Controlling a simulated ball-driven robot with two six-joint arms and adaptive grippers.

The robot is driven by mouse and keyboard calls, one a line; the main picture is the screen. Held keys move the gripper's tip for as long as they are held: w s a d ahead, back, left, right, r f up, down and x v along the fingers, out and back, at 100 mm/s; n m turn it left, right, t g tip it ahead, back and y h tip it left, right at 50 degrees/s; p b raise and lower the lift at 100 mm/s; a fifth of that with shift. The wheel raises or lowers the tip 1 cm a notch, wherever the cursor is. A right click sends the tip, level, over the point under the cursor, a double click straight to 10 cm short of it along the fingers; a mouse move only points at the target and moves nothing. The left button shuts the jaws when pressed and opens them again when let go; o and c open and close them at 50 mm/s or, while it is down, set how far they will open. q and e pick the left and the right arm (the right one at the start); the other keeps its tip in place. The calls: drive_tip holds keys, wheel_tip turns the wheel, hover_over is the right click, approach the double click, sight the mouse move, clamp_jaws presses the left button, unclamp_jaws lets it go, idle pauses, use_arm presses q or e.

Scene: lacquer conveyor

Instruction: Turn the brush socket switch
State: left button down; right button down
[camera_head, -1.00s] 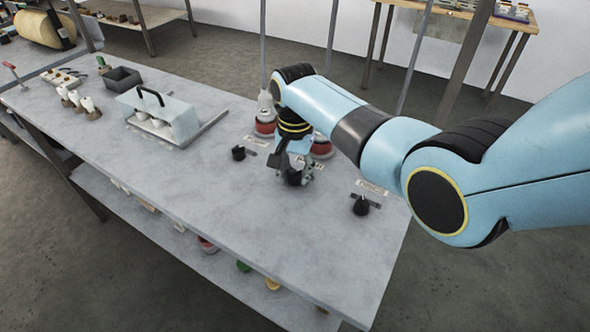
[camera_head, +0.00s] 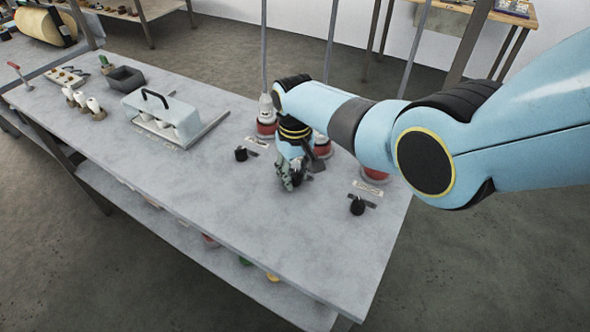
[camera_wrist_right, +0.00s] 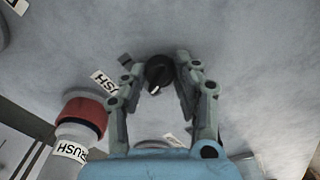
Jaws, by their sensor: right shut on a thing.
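My right gripper (camera_head: 290,184) points down over the bench at the middle of a row of three black knob switches. In the right wrist view its two fingers (camera_wrist_right: 158,95) are on either side of a round black knob (camera_wrist_right: 158,72) with a white mark, shut on it. A white label ending in "USH" (camera_wrist_right: 105,82) lies left of the knob. A second label (camera_wrist_right: 174,140) is partly hidden by the gripper. The left knob (camera_head: 240,154) and right knob (camera_head: 357,205) stand free. My left gripper is not in view.
Red-based containers (camera_head: 266,128) stand behind the knobs, one close to the gripper in the wrist view (camera_wrist_right: 85,114). A light-blue cover with a black handle (camera_head: 163,112), a grey box (camera_head: 126,78) and small white-topped items stand left. The bench front (camera_head: 215,205) is clear.

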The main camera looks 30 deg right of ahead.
sight(295, 174)
drive_tip(key=shift+n, duration=0.8)
drive_tip(key=c, duration=1)
unclamp_jaws()
drive_tip(key=shift+r, duration=0.1)
wheel_tip(295, 174, up, 12)
drive_tip(key=shift+f, duration=0.2)
